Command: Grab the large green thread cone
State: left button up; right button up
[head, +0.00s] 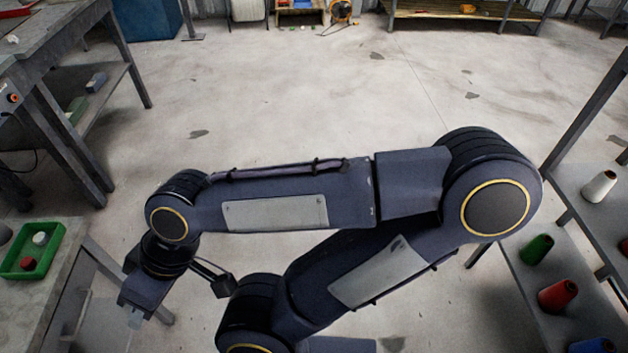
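A green thread cone (537,250) lies tilted on the lower shelf of the rack at the right, and it is the only green cone I see. One arm fills the middle of the head view, its elbow out to the right; I take it as my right arm. Its gripper (135,316) points down at the lower left, beside the left bench and far from the green cone. The fingers are small and partly hidden, so their opening is unclear. My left gripper is out of view.
The rack (567,217) also holds a white cone (599,187), a red cone (557,296) and a blue cone (592,346). A green tray (17,269) with small items sits on the left bench (45,298). A dark workbench (62,38) stands behind. The floor (300,100) between is open.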

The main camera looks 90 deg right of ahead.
aim_at(532, 253)
jog(key=z, duration=5)
